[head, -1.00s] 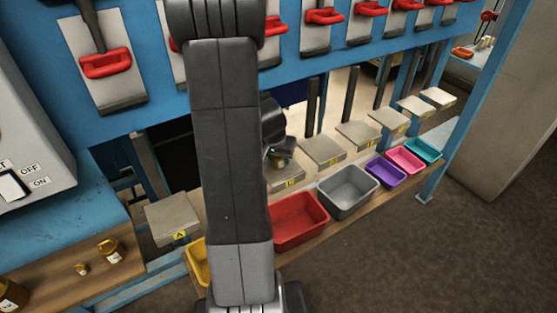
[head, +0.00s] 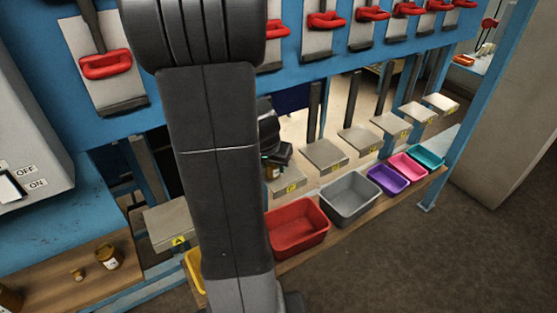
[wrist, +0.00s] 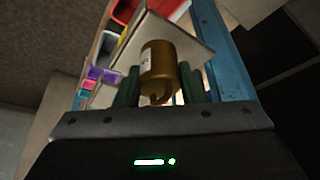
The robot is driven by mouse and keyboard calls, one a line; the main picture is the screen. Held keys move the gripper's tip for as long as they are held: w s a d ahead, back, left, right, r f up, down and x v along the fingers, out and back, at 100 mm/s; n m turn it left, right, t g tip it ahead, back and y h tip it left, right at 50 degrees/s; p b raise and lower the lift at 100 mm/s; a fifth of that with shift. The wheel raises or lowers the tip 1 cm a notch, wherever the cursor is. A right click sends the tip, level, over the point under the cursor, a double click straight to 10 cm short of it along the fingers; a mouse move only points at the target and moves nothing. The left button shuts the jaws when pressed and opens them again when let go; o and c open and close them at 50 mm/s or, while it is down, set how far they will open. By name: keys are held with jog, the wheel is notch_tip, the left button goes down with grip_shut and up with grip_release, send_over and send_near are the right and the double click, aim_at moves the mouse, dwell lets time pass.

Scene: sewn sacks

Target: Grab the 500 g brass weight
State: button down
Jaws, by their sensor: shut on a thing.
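A brass weight (wrist: 158,62) with a pale label sits between the green fingers of my gripper (wrist: 158,85) in the wrist view. The label is too blurred to read. In the head view my gripper (head: 274,162) is beside the dark arm, over the grey platform (head: 286,180) right of the arm. The held weight is mostly hidden there, and I cannot tell whether it touches the platform. Other brass weights stand on the wooden shelf at left: a small one (head: 78,274), a larger one (head: 109,258) and one cut off at the edge (head: 9,299).
Several platforms run in a row towards the right. Below them stand a red bin (head: 298,228), a grey bin (head: 348,198), a purple bin (head: 388,179) and others. A blue frame (head: 350,55) with red handles is above. A platform marked A (head: 170,225) is left.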

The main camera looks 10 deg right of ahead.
jog(key=s+a+b, duration=0.2)
jog(key=s+a, duration=0.4)
jog(key=s, duration=0.4)
jog(key=shift+s+a+b, duration=0.2)
jog(key=shift+s+b, duration=0.15)
jog(key=shift+s, duration=0.05)
